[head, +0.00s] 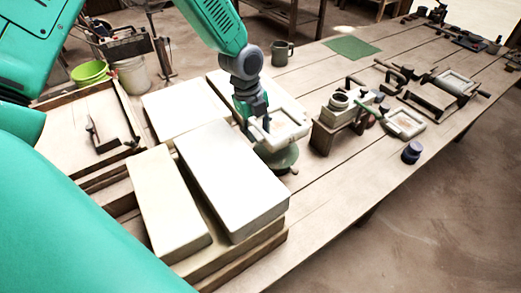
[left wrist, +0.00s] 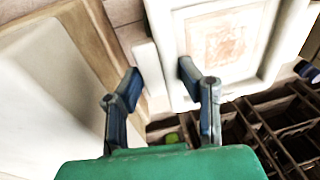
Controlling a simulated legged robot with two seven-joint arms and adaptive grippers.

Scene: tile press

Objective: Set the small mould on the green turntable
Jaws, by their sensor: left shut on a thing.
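The small mould, a pale square frame with a recessed middle (head: 291,122), is held by my left gripper (head: 257,122) at its left side. In the left wrist view the mould (left wrist: 272,72) fills the top right, with a pinkish recessed panel, and the gripper's two blue-grey fingers (left wrist: 160,78) close on a pale tab at its edge. The green turntable (head: 281,159) is directly below the mould in the head view, partly hidden by it. I cannot tell whether the mould touches it. My right gripper is not in view.
Pale slabs (head: 230,175) are stacked on boards just left and in front of the turntable. A wooden stand with a metal piece (head: 335,125) is close on the right. Another pale mould (head: 405,123) and a dark jar (head: 411,152) lie further right. A mug (head: 282,52) stands behind.

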